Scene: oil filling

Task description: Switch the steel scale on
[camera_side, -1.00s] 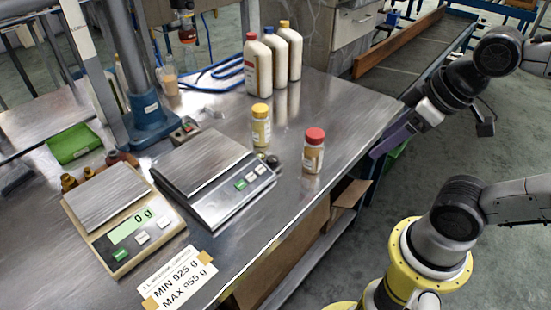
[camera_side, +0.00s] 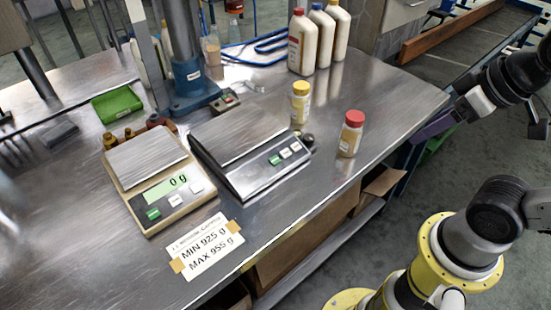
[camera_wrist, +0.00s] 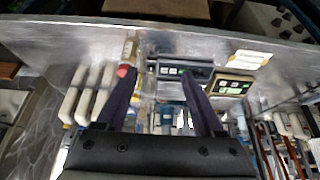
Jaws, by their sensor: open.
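The steel scale (camera_side: 237,133) stands on the metal table right of the beige scale (camera_side: 150,162). Its front panel has a dark display (camera_side: 253,179), with one green button (camera_side: 275,160) and white buttons beside it. It also shows in the wrist view (camera_wrist: 183,71), beyond my fingertips. The beige scale has a lit display reading 0 g. My gripper (camera_side: 432,125) is at the right edge of the table in the side view, well apart from the steel scale. In the wrist view my gripper (camera_wrist: 158,64) has its two dark purple fingers spread with nothing held between them.
A red-capped jar (camera_side: 351,134) and a yellow-capped jar (camera_side: 300,103) stand between my gripper and the steel scale. Several white bottles (camera_side: 318,43) stand behind. A MIN 925 g, MAX 955 g label (camera_side: 207,246) lies in front. A green tray (camera_side: 117,104) is at left.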

